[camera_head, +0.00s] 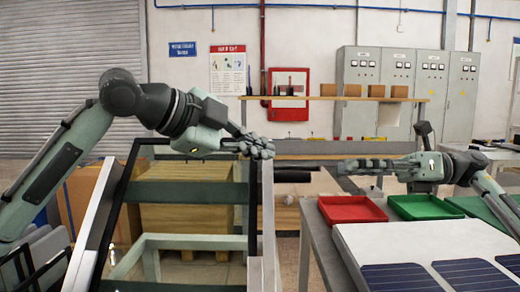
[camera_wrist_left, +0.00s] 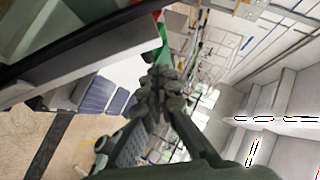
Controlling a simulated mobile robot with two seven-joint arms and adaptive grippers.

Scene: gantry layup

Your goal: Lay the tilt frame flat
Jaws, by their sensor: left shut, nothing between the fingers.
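The tilt frame (camera_head: 105,225) stands raised at the left of the head view, with silver and black side rails and an open middle. Its right side rail (camera_head: 267,215) rises close to my left gripper. My left gripper (camera_head: 262,149) is shut and empty at the upper right corner of the frame; whether it touches the rail I cannot tell. In the left wrist view its closed fingers (camera_wrist_left: 160,90) show in the middle, with a rail crossing the upper left. My right gripper (camera_head: 350,166) points left above the red tray; whether its fingers are open is unclear.
A table at the right holds a red tray (camera_head: 350,210), a green tray (camera_head: 425,206) and a white panel (camera_head: 415,243) with dark blue cells. A wooden crate (camera_head: 185,222) stands behind the frame. Grey cabinets (camera_head: 400,75) line the back wall.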

